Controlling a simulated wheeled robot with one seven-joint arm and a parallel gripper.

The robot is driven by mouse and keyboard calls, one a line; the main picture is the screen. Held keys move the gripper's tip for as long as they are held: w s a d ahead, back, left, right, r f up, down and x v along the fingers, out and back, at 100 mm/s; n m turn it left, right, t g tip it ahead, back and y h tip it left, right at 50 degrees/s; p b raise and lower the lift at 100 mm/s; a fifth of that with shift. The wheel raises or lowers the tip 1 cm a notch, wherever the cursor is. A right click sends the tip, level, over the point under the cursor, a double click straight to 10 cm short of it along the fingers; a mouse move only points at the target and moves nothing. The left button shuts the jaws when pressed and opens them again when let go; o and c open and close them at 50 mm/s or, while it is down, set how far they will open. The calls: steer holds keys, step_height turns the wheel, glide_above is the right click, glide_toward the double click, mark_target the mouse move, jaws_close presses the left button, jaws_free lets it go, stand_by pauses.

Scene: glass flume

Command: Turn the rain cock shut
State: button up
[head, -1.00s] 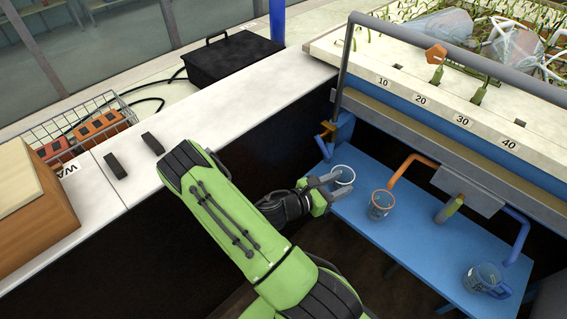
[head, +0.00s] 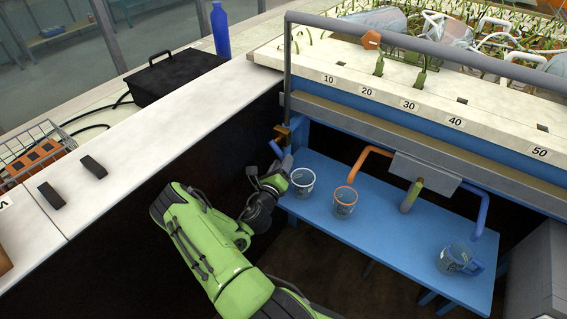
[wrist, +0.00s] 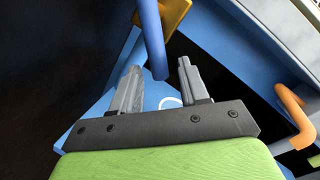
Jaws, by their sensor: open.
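The rain cock (head: 282,132) is a brass-coloured fitting at the foot of the grey upright pipe, at the left end of the flume. In the wrist view its yellow-brass part (wrist: 176,12) is at the top, with a blue lever (wrist: 151,30) reaching down from it. My gripper (head: 281,156) is just below the cock in the head view. In the wrist view my gripper (wrist: 158,67) is open, and the lever's end lies between the two grey fingers with gaps on both sides. I cannot tell whether either finger touches it.
A white-rimmed cup (head: 301,185) stands on the blue bench (head: 385,225) right beside my gripper. An orange-rimmed cup (head: 345,200) and a blue-handled cup (head: 456,258) stand further right. An orange pipe (head: 372,154) is above. The white counter (head: 160,140) lies left.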

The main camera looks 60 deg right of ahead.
steer(key=shift+w+d, duration=0.1)
steer(key=shift+d, duration=1.15)
jaws_close()
